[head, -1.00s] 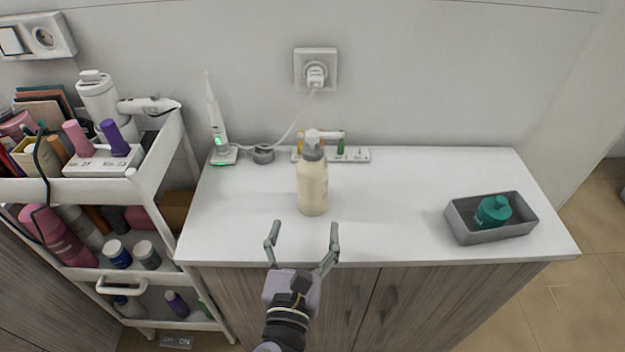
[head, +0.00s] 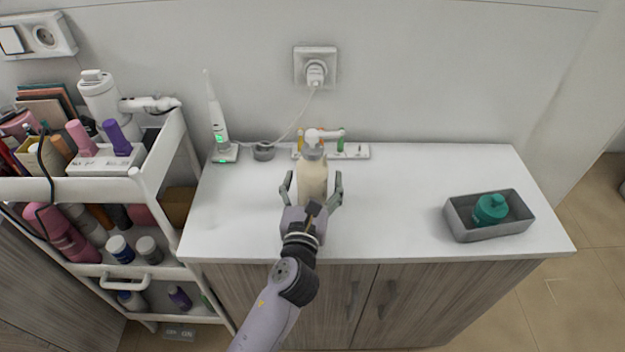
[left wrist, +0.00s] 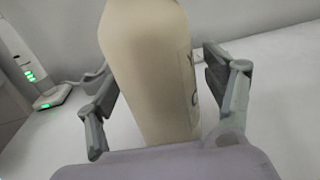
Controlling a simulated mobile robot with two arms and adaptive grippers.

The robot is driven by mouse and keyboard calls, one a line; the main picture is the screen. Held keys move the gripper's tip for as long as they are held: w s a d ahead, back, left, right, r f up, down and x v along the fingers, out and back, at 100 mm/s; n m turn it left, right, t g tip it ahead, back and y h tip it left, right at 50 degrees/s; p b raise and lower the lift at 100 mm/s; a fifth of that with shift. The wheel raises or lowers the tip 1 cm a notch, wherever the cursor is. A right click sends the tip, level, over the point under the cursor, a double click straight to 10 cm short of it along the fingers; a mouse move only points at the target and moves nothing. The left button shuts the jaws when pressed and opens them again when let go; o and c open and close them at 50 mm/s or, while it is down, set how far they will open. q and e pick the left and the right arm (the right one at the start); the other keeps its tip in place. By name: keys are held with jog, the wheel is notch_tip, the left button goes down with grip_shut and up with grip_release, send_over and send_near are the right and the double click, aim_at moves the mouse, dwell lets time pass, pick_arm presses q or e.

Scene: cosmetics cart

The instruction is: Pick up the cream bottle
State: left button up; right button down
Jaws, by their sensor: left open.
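The cream bottle (head: 313,172), with a grey collar and white pump top, stands upright on the white counter. My left gripper (head: 313,188) is open, with one finger on each side of the bottle. In the left wrist view the bottle (left wrist: 150,70) fills the middle between the two spread fingers. The bottle's lower part is hidden behind the gripper in the head view. My right gripper is not in view.
A grey tray (head: 487,232) holds a teal bottle (head: 491,208) at the right. A loaded white cart (head: 95,190) stands left. The counter between bottle and tray is clear.

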pick_arm(q)
jog(key=shift+s, duration=0.1)
jog(key=shift+r, duration=0.1)
jog(key=c, duration=1.6)
